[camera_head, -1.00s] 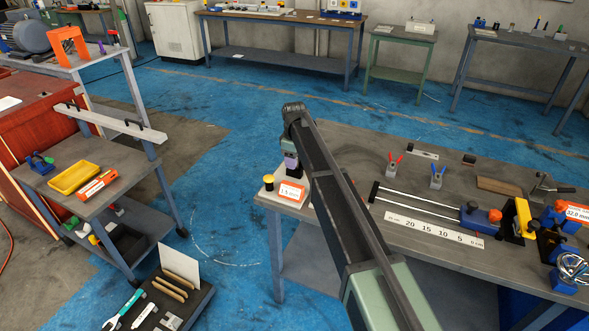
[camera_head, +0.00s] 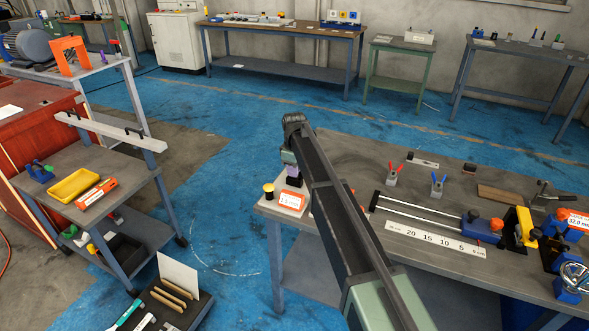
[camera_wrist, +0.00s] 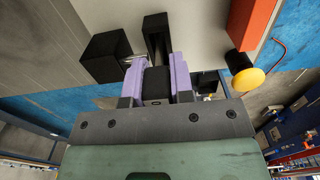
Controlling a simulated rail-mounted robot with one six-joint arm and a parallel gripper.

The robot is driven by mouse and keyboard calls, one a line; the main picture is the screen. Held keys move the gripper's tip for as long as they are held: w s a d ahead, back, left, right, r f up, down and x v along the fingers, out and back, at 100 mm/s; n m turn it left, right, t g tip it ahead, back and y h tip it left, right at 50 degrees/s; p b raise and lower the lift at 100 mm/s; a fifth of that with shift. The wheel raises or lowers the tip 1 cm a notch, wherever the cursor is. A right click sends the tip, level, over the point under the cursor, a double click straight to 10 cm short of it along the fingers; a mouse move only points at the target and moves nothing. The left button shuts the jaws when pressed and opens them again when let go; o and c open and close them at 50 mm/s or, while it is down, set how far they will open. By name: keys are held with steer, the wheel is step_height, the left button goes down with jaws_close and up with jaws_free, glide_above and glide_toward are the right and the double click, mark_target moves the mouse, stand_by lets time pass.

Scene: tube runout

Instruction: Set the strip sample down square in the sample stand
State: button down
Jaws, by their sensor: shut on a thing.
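My gripper (camera_wrist: 157,62) has purple fingers shut on a dark piece (camera_wrist: 157,84), which I take to be the strip sample. In the head view, my gripper (camera_head: 293,175) is low over the table's near left corner, largely hidden behind my arm. The pale plate (camera_wrist: 205,22) beneath it, with black blocks, appears to be the sample stand. A black block (camera_wrist: 108,57) is at the left of the fingers and a black upright bar (camera_wrist: 156,36) lies just beyond them. Whether the held piece touches the stand or sits square cannot be told.
A yellow-topped knob (camera_wrist: 250,78) and an orange label block (camera_wrist: 252,22) are close at the right; the block (camera_head: 292,200) reads 1.5 mm in the head view. A numbered scale (camera_head: 436,238), rails and clamps occupy the table to the right. Blue floor lies left of the table.

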step_height(320, 180, up, 20)
steer(key=p, duration=1.9)
steer(key=shift+f, duration=0.15)
steer(key=c, duration=1.6)
jaws_free()
jaws_close()
